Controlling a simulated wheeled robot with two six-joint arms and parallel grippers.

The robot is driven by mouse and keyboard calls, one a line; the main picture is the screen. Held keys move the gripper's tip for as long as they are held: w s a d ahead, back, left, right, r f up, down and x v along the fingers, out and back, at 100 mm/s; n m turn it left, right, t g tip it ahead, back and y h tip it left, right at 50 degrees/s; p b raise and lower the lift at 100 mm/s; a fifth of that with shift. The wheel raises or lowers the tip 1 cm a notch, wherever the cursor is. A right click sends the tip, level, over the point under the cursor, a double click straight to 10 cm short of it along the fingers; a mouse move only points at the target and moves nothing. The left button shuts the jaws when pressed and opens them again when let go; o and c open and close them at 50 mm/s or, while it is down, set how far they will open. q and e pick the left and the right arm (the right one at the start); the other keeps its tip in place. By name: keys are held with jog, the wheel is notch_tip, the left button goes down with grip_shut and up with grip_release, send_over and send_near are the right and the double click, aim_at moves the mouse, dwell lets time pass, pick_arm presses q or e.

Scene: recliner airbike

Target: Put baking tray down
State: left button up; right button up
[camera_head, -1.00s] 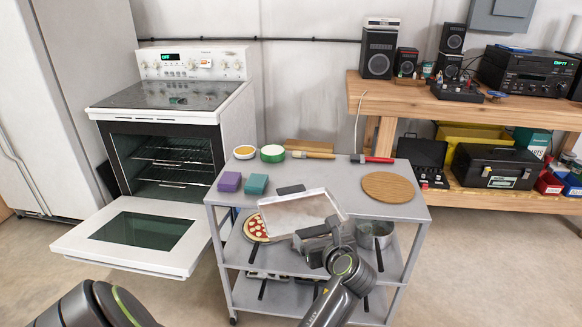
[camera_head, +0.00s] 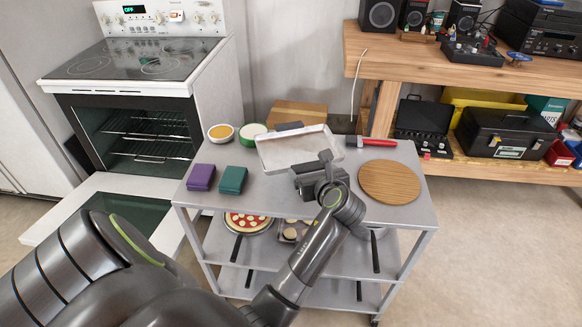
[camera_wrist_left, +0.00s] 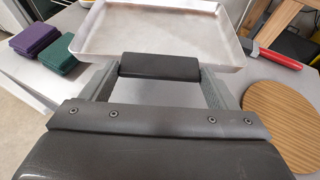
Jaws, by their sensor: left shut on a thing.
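The baking tray (camera_head: 285,152) is a shallow, empty, pale metal tray with a raised rim. It is over the back middle of the grey cart's top (camera_head: 268,188), roughly level. A black grip (camera_head: 289,126) shows at its far edge. My left gripper (camera_head: 322,172) is shut on the tray's near side. In the left wrist view, a black grip (camera_wrist_left: 160,66) lies between the fingers at the near edge of the tray (camera_wrist_left: 150,32). I cannot tell whether the tray's underside touches the cart. My right gripper is not in view.
Purple (camera_head: 201,177) and teal (camera_head: 232,180) blocks and two bowls (camera_head: 221,132) are left of the tray. A round wooden board (camera_head: 389,182) and a red-handled tool (camera_head: 379,142) are right. A pizza (camera_head: 247,222) is on the lower shelf. The oven (camera_head: 130,135) stands open.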

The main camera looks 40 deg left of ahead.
aim_at(310, 204)
pick_arm(q)
notch_tip(310, 204, down, 9)
jog(key=shift+s+r+b, duration=0.1)
jog(key=shift+r+b, duration=0.1)
jog(key=shift+b, duration=0.3)
jog(key=o, duration=1.1)
jog(key=shift+o, duration=0.2)
